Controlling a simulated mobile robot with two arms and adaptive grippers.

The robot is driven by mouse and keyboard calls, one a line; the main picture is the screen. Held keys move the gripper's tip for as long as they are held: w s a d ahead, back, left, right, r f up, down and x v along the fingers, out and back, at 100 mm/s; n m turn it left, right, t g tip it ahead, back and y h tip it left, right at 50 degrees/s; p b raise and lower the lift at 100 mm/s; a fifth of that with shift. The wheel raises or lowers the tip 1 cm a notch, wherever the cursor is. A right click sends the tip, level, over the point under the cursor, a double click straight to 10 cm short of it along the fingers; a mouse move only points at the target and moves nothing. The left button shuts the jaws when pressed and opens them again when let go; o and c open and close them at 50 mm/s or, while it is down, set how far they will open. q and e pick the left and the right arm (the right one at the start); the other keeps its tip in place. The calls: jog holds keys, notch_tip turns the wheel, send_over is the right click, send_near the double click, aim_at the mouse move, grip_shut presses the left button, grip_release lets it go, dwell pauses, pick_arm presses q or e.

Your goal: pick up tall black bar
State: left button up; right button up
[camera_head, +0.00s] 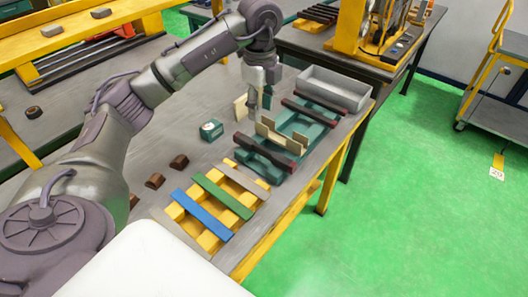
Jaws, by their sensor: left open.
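Several long dark bars lie across a teal fixture (292,121) on the grey table. One dark bar (262,152) is at the fixture's front end, and another (310,110) is at its back end. I cannot tell which of them the task calls the tall black bar. My left gripper (261,107) points down near the back left of the fixture, above the table and apart from the bars. It is open and appears empty; its fingertips are small and hard to make out. My right gripper is out of view.
A yellow rack (212,242) with blue, green and beige strips stands in front of the fixture. A grey tray (335,88) is behind it. A small green box (211,130) and brown blocks (179,161) lie to the left. Beige upright pieces (281,139) stand in the fixture.

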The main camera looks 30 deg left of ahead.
pick_arm(q)
jog(key=f, duration=0.1)
jog(key=p, duration=0.2)
send_over(264, 148)
jog(key=f, duration=0.9)
jog(key=shift+s+a+f, duration=0.1)
jog(key=shift+s+a, duration=0.05)
jog(key=shift+s, duration=0.15)
jog(key=f, duration=0.1)
jog(key=f+p, duration=0.1)
jog(key=f, duration=0.1)
jog(key=shift+w+f, duration=0.2)
jog(key=shift+f, duration=0.55)
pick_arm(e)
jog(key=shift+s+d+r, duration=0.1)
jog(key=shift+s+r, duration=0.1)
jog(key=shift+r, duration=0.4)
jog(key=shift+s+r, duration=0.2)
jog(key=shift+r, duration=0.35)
pick_arm(q)
jog(key=shift+c, duration=0.9)
grip_shut()
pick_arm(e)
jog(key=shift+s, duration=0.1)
